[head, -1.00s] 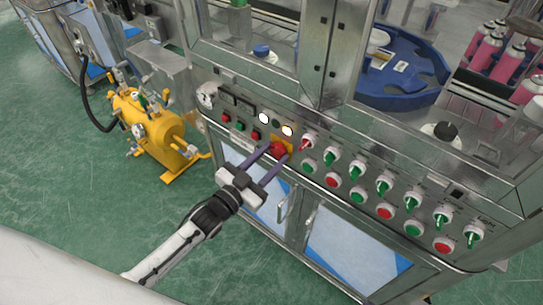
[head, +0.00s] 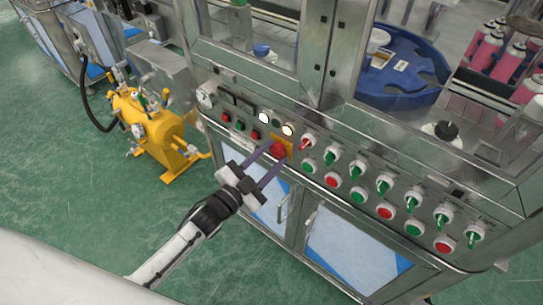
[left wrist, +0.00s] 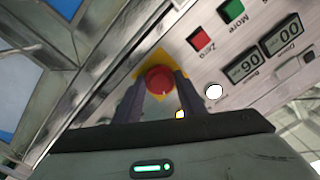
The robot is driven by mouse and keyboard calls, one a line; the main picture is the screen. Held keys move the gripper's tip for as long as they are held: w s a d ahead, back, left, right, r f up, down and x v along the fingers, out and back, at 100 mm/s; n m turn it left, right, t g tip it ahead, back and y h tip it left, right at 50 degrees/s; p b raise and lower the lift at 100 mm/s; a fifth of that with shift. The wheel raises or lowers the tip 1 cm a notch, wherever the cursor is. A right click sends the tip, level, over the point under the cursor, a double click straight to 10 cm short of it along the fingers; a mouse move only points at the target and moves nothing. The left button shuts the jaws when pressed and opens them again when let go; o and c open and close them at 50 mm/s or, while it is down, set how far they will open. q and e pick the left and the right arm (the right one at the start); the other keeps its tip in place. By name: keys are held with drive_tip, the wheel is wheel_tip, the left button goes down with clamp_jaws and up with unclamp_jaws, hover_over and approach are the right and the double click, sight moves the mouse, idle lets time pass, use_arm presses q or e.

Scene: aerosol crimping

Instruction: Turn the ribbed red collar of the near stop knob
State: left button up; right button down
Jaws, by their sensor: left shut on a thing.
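The near stop knob (head: 278,149) is a round red knob on a yellow plate (head: 289,143) on the sloping control panel. In the left wrist view the red knob (left wrist: 158,80) faces the camera between the two finger ends. My left gripper (head: 276,154) reaches the knob from the front left and is shut on its red collar, one finger on each side. The fingers also show in the left wrist view (left wrist: 159,92). The collar's ribs are too small to make out and the fingers hide its sides. My right gripper is not in view.
A row of green and red buttons and selector switches (head: 384,185) runs right along the panel (head: 460,192). Small buttons and displays (head: 228,98) lie left of the knob. A yellow tank (head: 150,130) stands on the floor at the left. The green floor before the cabinet is clear.

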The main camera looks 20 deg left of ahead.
use_arm(q)
drive_tip(key=shift+m, duration=1.2)
drive_tip(key=o, duration=1)
drive_tip(key=shift+o, duration=0.2)
drive_tip(key=shift+s, duration=0.1)
drive_tip(key=v, duration=1)
drive_tip(key=shift+b, duration=0.3)
